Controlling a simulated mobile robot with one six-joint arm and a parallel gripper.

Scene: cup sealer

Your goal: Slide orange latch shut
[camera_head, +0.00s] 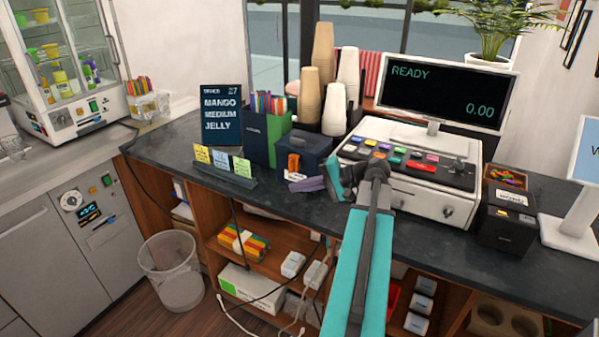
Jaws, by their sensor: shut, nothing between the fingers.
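An orange latch (294,163) sits on the front of a small dark blue box (318,146) on the dark counter. Whether the latch is fully across cannot be told at this size. My gripper (291,182) is low over the counter, just in front of the box and below the latch. Its grey and purple fingers point left and look shut, with nothing held. A small gap seems to lie between fingers and latch, but contact cannot be ruled out. My teal arm comes up from the bottom and covers the counter right of the box.
Cup stacks (323,62) stand behind. A cash register (410,170) with a READY screen (436,92) is close on the right. The counter front edge is clear.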

